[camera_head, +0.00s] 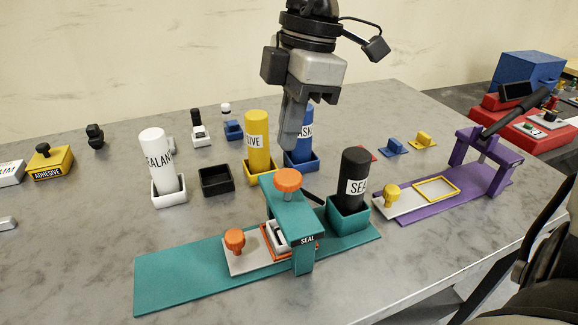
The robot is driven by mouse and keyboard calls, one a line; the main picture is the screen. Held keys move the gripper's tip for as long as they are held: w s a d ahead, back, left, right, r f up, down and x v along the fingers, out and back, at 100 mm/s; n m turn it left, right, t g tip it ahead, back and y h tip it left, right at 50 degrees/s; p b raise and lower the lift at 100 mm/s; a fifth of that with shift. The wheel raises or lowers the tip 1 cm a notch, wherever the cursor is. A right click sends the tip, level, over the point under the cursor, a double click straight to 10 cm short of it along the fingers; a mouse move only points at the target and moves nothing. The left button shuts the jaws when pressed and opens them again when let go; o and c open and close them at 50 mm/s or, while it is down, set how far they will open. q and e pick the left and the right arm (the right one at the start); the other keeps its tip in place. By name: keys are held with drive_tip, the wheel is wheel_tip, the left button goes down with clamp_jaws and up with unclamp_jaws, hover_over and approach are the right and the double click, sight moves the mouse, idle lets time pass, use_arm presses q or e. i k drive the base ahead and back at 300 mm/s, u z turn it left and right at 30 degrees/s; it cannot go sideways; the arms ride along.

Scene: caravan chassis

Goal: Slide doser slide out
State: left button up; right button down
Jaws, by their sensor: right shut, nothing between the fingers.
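The teal doser (297,213) stands on a long teal base at the front middle, with an orange knob (287,180) on top and a SEAL label. Its light grey slide (240,259) with an orange knob (235,240) lies on the base. The slide's right part is under the bridge, and a small white and dark piece (278,236) sits in its orange frame. My right gripper (287,146) points down above and behind the doser, shut and empty, apart from the slide. My left gripper is not in view.
A black SEAL bottle (354,175) stands in a teal holder. White (160,158), yellow (258,140) and blue (305,130) bottles stand behind. A purple station (478,178) with a yellow-knobbed slide (412,201) is at right. The table's front left is clear.

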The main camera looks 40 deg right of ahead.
sight(247, 252)
drive_tip(key=k, duration=1)
